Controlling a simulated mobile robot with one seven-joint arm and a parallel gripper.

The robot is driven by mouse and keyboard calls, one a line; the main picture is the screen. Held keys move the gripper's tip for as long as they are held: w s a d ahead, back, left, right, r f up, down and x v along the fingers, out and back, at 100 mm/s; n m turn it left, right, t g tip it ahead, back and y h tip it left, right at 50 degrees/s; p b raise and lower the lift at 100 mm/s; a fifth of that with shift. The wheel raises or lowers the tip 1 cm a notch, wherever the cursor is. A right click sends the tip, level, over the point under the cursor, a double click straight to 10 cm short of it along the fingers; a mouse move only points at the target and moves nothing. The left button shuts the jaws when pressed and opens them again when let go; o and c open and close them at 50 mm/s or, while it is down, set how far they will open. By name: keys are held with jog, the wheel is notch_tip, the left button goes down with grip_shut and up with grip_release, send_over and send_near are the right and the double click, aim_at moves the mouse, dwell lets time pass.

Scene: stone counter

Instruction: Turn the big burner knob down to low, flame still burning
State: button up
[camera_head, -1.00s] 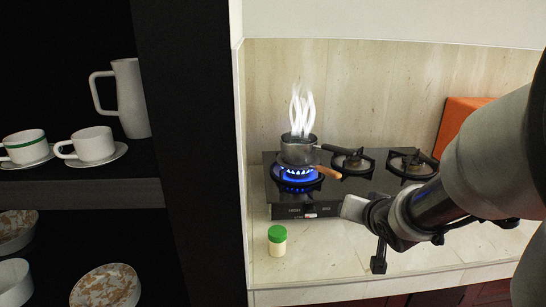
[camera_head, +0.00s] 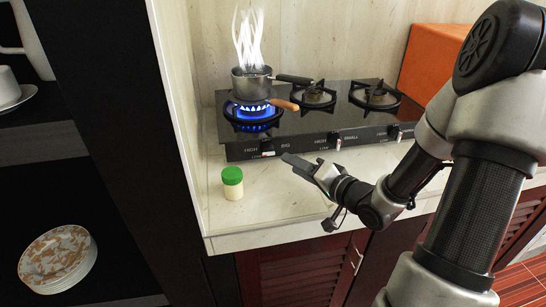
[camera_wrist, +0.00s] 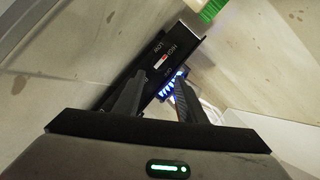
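The big burner knob (camera_head: 267,148) is a small light knob with a red mark on the stove's black front panel, below the left burner. It also shows in the wrist view (camera_wrist: 163,58), between HIGH and LOW lettering. Its exact setting is too small to tell. The left burner (camera_head: 252,118) burns with a blue flame under a steaming grey pot (camera_head: 251,85). My gripper (camera_head: 287,158) is just right of and in front of the knob, apart from it. In the wrist view its two fingers (camera_wrist: 160,84) are spread, with nothing between them.
A green-lidded jar (camera_head: 232,184) stands on the counter left of my gripper. A wooden spoon-like handle (camera_head: 284,104) juts from by the pot. Two more knobs (camera_head: 335,138) lie to the right. A dark cabinet stands left. The counter before the panel is mostly clear.

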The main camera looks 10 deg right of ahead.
aim_at(272, 153)
jog(key=b+x, duration=0.1)
jog(key=x, duration=0.9)
jog(key=shift+w+a+f+b, duration=0.1)
jog(key=shift+w+f+b, duration=0.05)
jog(key=shift+w+b, duration=0.15)
jog(key=c, duration=0.8)
